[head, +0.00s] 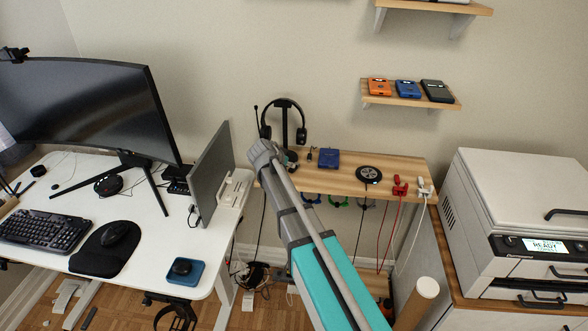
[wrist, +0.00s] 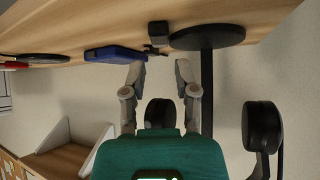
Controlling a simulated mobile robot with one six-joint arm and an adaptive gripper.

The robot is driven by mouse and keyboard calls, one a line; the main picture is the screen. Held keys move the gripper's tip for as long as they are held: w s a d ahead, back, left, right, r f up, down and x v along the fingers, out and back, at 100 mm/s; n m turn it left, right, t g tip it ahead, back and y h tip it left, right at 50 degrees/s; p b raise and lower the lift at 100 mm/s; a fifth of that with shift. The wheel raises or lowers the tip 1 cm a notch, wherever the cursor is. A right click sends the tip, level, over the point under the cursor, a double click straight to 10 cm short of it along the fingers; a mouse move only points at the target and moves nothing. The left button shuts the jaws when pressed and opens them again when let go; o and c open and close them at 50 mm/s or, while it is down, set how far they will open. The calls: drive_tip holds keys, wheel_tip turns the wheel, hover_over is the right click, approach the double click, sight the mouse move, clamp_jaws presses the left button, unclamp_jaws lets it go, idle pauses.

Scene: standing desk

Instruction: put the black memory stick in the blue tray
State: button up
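A small dark piece that may be the black memory stick (head: 310,154) lies on the wooden shelf, left of a blue box-like object. In the wrist view a thin dark piece (wrist: 154,50) lies beside that blue object, just beyond my fingertips. A flat blue tray (head: 184,273) lies on the white desk's front right corner, with a dark rounded item on it. My gripper (head: 262,152) is over the left end of the wooden shelf. In the wrist view its fingers (wrist: 160,68) are apart with nothing between them.
The blue box-like object (head: 329,158) and a black disc (head: 369,174) lie on the wooden shelf (head: 400,167). A headset on a stand (head: 284,122) rises close behind my gripper. Red and white cables hang at the right.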

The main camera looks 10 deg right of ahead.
drive_tip(key=shift+b+x, duration=1.7)
drive_tip(key=shift+x, duration=0.85)
drive_tip(key=c, duration=0.4)
drive_tip(key=shift+c, duration=0.3)
drive_tip(key=shift+r, duration=0.2)
wheel_tip(320, 180, up, 3)
drive_tip(key=p, duration=0.3)
drive_tip(key=s+r+p, duration=0.9)
drive_tip(key=s+p, duration=0.1)
drive_tip(key=s, duration=0.4)
drive_tip(key=shift+d+r, duration=0.2)
drive_tip(key=shift+r, duration=0.15)
